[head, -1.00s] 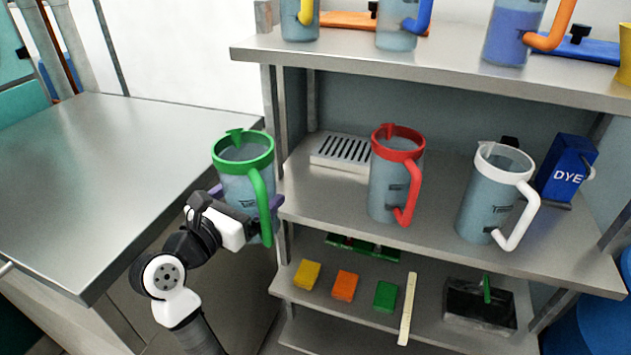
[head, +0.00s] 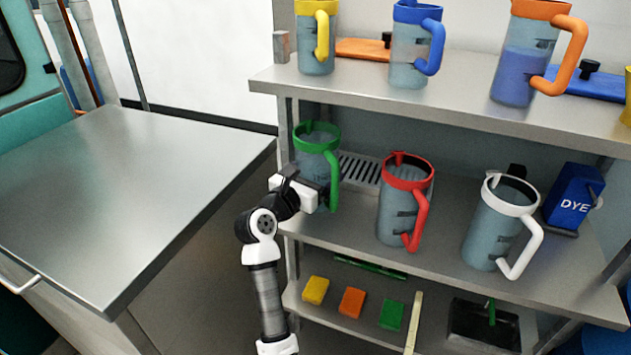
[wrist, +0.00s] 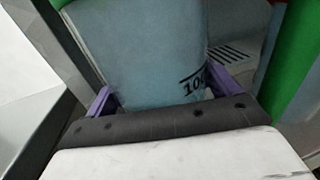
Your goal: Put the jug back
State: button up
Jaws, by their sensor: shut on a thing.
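The green-rimmed jug (head: 316,158) is upright at the left end of the middle shelf (head: 350,225), in front of the slotted drain tray. My gripper (head: 322,188) is shut on it, low on its body. In the wrist view the purple fingers (wrist: 162,98) sit on both sides of the clear jug body (wrist: 150,50), and part of the green handle (wrist: 293,60) shows at the right. I cannot tell whether the jug's base touches the shelf; my gripper hides it.
A red-rimmed jug (head: 404,205) stands close to the right, then a white-rimmed jug (head: 495,230) and a blue dye box (head: 574,200). The slotted tray (head: 360,170) lies behind. The upper shelf (head: 430,100) holds yellow, blue and orange jugs. A metal table (head: 130,190) is at the left.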

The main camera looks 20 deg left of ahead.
jog(key=shift+f+p, duration=0.35)
jog(key=shift+f, duration=1.3)
jog(key=shift+f, duration=0.1)
jog(key=shift+f, duration=0.15)
jog(key=o, duration=1)
jog(key=shift+c, duration=0.2)
